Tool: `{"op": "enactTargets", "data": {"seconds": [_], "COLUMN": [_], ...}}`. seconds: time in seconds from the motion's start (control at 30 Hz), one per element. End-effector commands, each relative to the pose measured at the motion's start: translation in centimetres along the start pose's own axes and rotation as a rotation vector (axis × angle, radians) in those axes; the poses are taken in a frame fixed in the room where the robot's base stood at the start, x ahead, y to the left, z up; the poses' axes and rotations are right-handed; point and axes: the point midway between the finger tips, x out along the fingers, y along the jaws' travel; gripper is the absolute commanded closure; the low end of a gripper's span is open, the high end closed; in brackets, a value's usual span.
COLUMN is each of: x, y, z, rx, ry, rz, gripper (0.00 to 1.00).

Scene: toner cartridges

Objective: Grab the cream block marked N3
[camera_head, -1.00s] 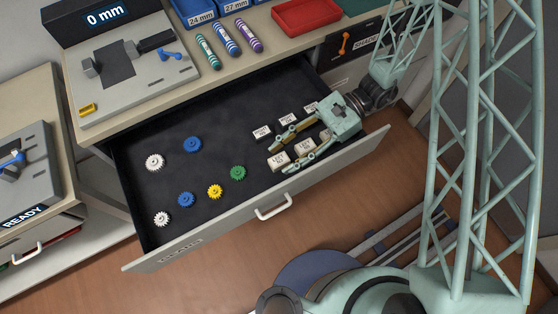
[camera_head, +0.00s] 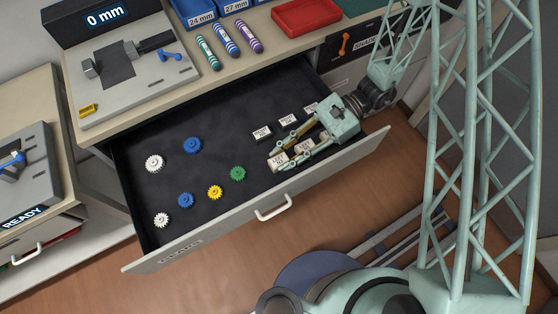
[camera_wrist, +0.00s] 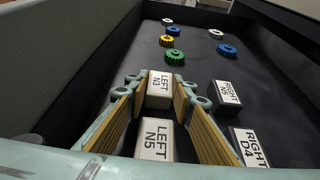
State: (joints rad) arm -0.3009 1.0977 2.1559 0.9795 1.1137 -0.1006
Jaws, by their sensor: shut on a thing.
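The cream block marked LEFT N3 (camera_wrist: 159,84) lies in the open drawer, with its label facing up. It also shows in the head view (camera_head: 279,160), partly covered by the fingers. My gripper (camera_wrist: 158,90) is shut on this block, with one yellow-padded finger against each side. In the head view my gripper (camera_head: 278,161) reaches in from the right, low over the drawer floor. A second cream block, marked LEFT N5 (camera_wrist: 155,142), lies nearer the wrist, between the fingers' rear parts.
Several gears, including a green one (camera_head: 237,173), lie farther left in the drawer (camera_head: 230,120). The drawer's front wall (camera_head: 330,175) runs close beside my gripper.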

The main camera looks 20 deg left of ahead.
Motion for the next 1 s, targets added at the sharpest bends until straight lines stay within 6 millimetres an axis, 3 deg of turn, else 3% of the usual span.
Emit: {"op": "enactTargets", "data": {"seconds": [0.53,1.0], "x": [-0.4,-2.3], "y": [0.0,0.0], "z": [0.9,5.4], "rx": [-0.001,-0.001], "ry": [0.001,0.000], "rz": [0.000,-0.001], "gripper": [0.87,0.87]}}
